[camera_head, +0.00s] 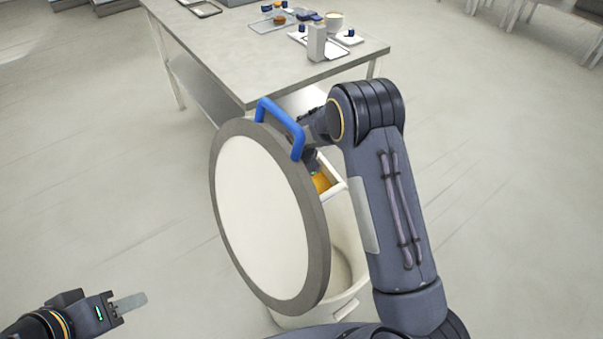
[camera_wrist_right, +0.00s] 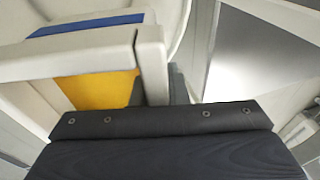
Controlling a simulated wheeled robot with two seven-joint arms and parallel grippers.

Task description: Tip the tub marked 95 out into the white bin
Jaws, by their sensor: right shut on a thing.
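The white bin (camera_head: 343,298) stands on the floor in front of me. Its round lid (camera_head: 262,218), white with a grey rim and a blue handle (camera_head: 282,127), stands raised and hides part of the bin. A white-rimmed tub (camera_head: 331,190) with orange-yellow contents is partly visible over the bin, behind the lid. My right gripper (camera_wrist_right: 160,90) is shut on the tub's pale wall, which fills the upper left of the right wrist view (camera_wrist_right: 150,60). No number shows on the tub. My left gripper (camera_head: 122,304) is low at the left, apart from everything; its jaw opening is unclear.
A grey table (camera_head: 250,50) stands beyond the bin. It bears a white upright block (camera_head: 317,42), a cup (camera_head: 335,20), trays and several small blue items. Open floor lies left and right of the bin. The raised lid stands close beside my right forearm.

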